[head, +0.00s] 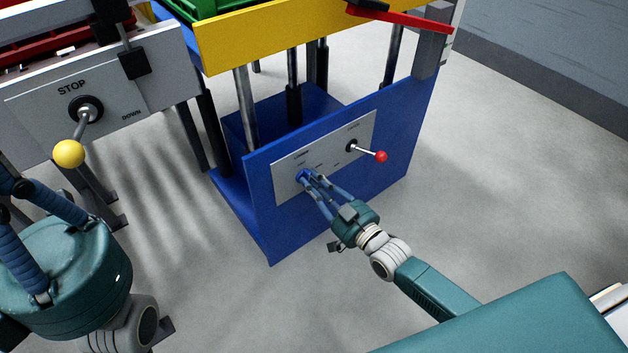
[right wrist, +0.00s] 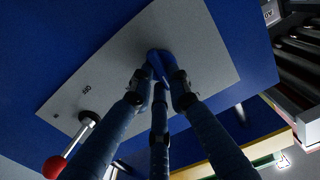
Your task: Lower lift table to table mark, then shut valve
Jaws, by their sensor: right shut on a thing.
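The lift table has a yellow-edged platform (head: 300,35) on posts above a blue base (head: 350,195). A grey panel on the base carries a blue valve knob (head: 303,176) and a lever with a red ball (head: 380,156). My right gripper (head: 310,182) is shut on the blue knob, which also shows between its fingers in the right wrist view (right wrist: 160,60). A red pointer (head: 395,18) on the platform reaches a grey upright post (head: 432,40); how it lines up with any mark is unclear. My left gripper (head: 30,205) is at the lower left, its fingertips hidden or out of frame.
A grey conveyor-side panel (head: 110,90) at left reads STOP and DOWN and has a yellow-ball lever (head: 68,153). Something green (head: 205,8) sits on the platform. The grey floor (head: 490,160) right of the base is clear.

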